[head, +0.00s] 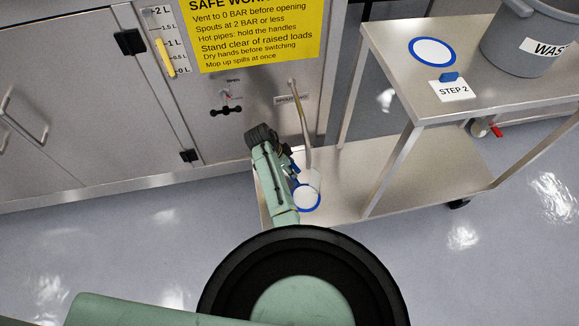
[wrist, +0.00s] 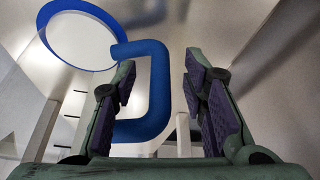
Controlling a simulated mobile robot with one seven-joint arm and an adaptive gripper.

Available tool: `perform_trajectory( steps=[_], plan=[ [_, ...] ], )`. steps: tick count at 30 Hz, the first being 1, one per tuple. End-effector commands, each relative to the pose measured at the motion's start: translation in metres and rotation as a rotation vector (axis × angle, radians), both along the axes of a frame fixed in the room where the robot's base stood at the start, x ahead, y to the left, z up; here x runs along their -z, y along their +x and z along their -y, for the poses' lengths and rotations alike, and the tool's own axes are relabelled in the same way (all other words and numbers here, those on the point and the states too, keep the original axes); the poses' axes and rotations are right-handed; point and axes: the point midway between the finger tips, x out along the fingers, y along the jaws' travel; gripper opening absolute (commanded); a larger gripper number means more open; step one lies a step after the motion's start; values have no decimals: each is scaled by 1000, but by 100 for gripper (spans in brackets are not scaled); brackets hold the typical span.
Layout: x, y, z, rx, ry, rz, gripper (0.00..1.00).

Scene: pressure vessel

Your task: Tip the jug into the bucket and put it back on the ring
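The jug (head: 306,197) shows as a pale round with a blue rim at the near left end of the trolley's lower shelf. In the wrist view its blue C-shaped handle (wrist: 159,90) stands close, with the rim at upper left. My gripper (wrist: 165,95) is open, its purple-padded fingers on either side of the handle's upright; the left finger overlaps part of the handle. I cannot tell if either finger touches. In the head view my gripper (head: 290,163) is small and partly hidden by my arm. The blue ring (head: 432,51) lies on the upper shelf. The grey bucket (head: 515,45) stands right of it.
A thin spout pipe (head: 301,120) comes down close by my gripper. A STEP 2 card (head: 453,91) with a small blue piece sits before the ring. The trolley's upright (head: 387,177) is right of the jug. Steel cabinets (head: 80,100) stand at left. The floor before them is clear.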

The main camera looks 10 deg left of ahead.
Motion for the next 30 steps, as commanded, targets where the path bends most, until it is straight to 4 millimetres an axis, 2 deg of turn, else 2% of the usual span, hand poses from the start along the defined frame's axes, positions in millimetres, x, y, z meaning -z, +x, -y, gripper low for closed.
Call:
perform_trajectory(
  steps=[5, 12, 18, 23, 30],
  plan=[
    [-20, -3, -8, -2, 2, 3, 39],
    [-68, -13, -26, -3, 2, 4, 39],
    [-98, -18, -37, -2, 1, 4, 39],
    [-109, -21, -41, -1, 0, 2, 39],
    [-110, -21, -41, 0, -1, 0, 39]
  ],
)
